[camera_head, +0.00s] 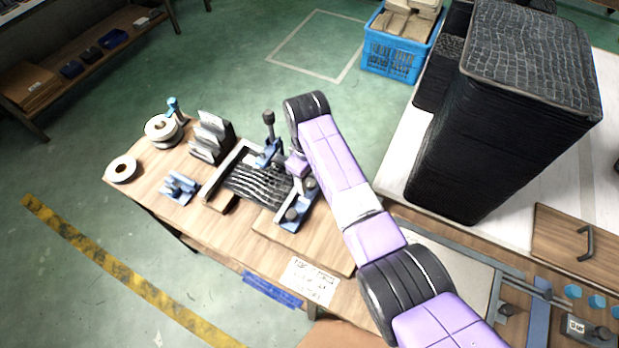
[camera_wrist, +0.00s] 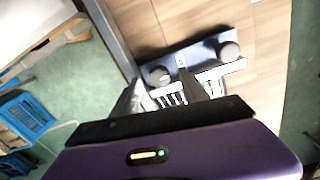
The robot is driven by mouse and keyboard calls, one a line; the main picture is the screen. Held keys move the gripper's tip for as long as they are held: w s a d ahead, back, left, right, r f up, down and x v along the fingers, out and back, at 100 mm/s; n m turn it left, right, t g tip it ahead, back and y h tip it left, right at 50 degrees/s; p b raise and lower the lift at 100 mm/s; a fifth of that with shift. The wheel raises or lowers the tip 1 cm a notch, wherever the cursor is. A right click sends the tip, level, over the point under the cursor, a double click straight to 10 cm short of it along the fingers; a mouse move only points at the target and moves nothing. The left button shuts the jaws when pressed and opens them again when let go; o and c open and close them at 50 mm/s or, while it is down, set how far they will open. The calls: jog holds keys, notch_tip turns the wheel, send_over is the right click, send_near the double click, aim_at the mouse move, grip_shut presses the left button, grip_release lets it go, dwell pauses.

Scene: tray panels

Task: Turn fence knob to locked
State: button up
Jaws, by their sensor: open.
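A blue fence bracket (camera_head: 297,206) with two round dark grey knobs lies at the right side of the tray (camera_head: 213,183). Its near knob (camera_head: 291,214) and far knob (camera_head: 310,184) both show. In the wrist view the blue bracket (camera_wrist: 195,57) carries one knob (camera_wrist: 159,75) close to the fingers and another knob (camera_wrist: 228,50) farther right. My gripper (camera_wrist: 163,92) is open, with its fingers apart and nothing seen held. In the head view my gripper (camera_head: 296,166) is over the far right of the tray, partly hidden by my arm. Which knob position counts as locked cannot be read.
Black striped panels (camera_head: 258,184) lie in the tray. A blue clamp (camera_head: 267,153) with a tall dark post stands at the tray's far side. A small blue fixture (camera_head: 179,187), white rolls (camera_head: 122,169) and a rack (camera_head: 212,138) stand left. A tall black stack (camera_head: 500,120) stands right.

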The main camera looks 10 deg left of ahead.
aim_at(309, 182)
notch_tip(309, 182, up, 7)
jog(key=shift+s+r+b, duration=0.1)
jog(key=shift+b, duration=0.25)
dwell(0.5)
